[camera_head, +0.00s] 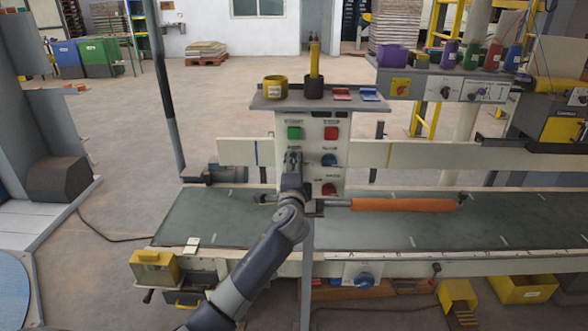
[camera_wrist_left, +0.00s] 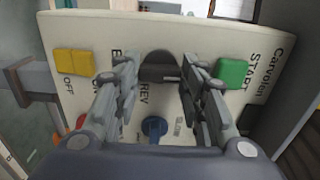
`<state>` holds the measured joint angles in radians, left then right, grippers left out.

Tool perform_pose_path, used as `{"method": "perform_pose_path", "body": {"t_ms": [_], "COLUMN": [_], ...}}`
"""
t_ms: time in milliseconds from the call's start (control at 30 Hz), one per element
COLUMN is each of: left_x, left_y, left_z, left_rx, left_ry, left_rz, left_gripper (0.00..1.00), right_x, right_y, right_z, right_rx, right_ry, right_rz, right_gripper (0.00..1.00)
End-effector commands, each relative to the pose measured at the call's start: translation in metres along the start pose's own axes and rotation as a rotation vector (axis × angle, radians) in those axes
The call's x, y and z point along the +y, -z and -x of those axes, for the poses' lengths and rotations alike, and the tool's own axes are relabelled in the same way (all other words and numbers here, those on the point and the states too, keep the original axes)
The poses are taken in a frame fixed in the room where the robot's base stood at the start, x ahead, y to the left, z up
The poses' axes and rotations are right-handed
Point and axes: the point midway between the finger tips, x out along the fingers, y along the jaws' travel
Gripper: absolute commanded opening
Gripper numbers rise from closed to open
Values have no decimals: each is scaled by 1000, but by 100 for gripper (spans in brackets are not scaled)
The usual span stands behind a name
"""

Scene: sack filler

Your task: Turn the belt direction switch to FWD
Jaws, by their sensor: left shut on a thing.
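The belt direction switch (camera_wrist_left: 160,64) is a dark knob on the cream control panel (camera_head: 313,125). In the left wrist view, the word REV is printed beside it; no FWD label can be read. My left gripper (camera_wrist_left: 160,75) has one finger on each side of the knob and is shut on it. In the head view my left gripper (camera_head: 293,160) covers the switch at the panel's left side, below the green START button (camera_head: 294,133). The knob's pointing direction cannot be told. My right gripper is not in view.
Near the switch are a red button (camera_head: 331,133), a blue knob (camera_head: 329,160) and a red knob (camera_head: 328,188). A shelf (camera_head: 268,104) above the panel holds a yellow cup (camera_head: 275,87) and a dark cup (camera_head: 314,89). The conveyor belt (camera_head: 215,216) runs below.

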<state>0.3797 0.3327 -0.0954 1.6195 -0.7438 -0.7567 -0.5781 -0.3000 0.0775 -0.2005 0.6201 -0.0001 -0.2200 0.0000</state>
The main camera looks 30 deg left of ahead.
Motion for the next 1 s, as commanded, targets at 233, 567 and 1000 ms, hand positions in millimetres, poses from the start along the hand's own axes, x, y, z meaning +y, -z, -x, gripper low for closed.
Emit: {"method": "perform_pose_path", "body": {"t_ms": [233,567,1000], "left_x": [0,0,1], "left_y": [0,0,0], "left_z": [0,0,24], "left_rx": [-1,0,2], "left_ry": [-1,0,-1], "left_rz": [6,4,3], "left_gripper": [14,58,58], "right_x": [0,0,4], "right_y": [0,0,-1], "right_z": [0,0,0], "right_rx": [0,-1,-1], "right_ry": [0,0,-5], "right_rz": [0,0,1], "right_gripper": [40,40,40]}}
